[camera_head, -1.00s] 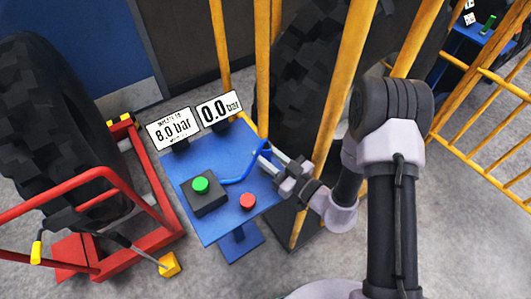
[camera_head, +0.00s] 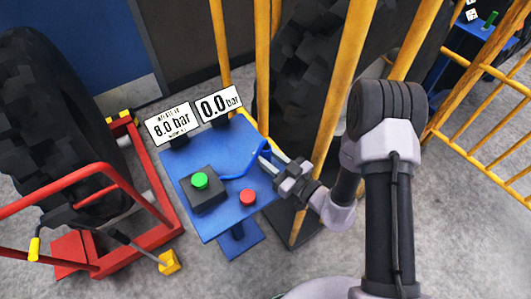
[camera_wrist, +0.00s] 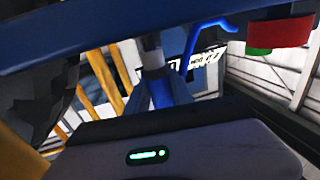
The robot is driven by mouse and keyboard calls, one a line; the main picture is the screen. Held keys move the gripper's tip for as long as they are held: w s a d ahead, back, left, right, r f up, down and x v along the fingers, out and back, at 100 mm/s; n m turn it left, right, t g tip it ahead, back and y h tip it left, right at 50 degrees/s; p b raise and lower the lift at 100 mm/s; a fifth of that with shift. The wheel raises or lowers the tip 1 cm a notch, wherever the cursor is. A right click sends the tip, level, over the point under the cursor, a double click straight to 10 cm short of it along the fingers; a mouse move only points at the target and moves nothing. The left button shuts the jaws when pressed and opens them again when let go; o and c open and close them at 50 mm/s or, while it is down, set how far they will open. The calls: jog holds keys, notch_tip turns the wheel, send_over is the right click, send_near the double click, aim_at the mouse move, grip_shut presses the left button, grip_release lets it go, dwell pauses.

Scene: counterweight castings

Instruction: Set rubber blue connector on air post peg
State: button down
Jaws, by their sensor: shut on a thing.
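My gripper (camera_head: 268,158) is shut over the right edge of a blue air post table (camera_head: 222,150). It holds the blue connector end of a bright blue hose (camera_head: 238,175); the connector is mostly hidden between the fingertips. The hose runs back left across the table towards the black box with the green button. In the wrist view the blue hose (camera_wrist: 194,48) hangs beside a grey-blue upright part between my fingers. I cannot make out the peg clearly, nor whether the connector touches it.
The table carries a green button (camera_head: 200,180), a red button (camera_head: 248,197) and two displays reading 8.0 bar (camera_head: 173,123) and 0.0 bar (camera_head: 218,104). Yellow bars (camera_head: 330,110) stand close behind my gripper. A red frame (camera_head: 140,190) with a large tyre (camera_head: 50,120) stands left.

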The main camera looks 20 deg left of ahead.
jog(key=shift+f, duration=0.55)
jog(key=c, duration=1)
grip_release()
jog(key=shift+c, duration=0.2)
jog(key=p+v, duration=0.2)
jog(key=v, duration=1.5)
jog(key=shift+d, duration=0.2)
jog(key=shift+r, duration=0.1)
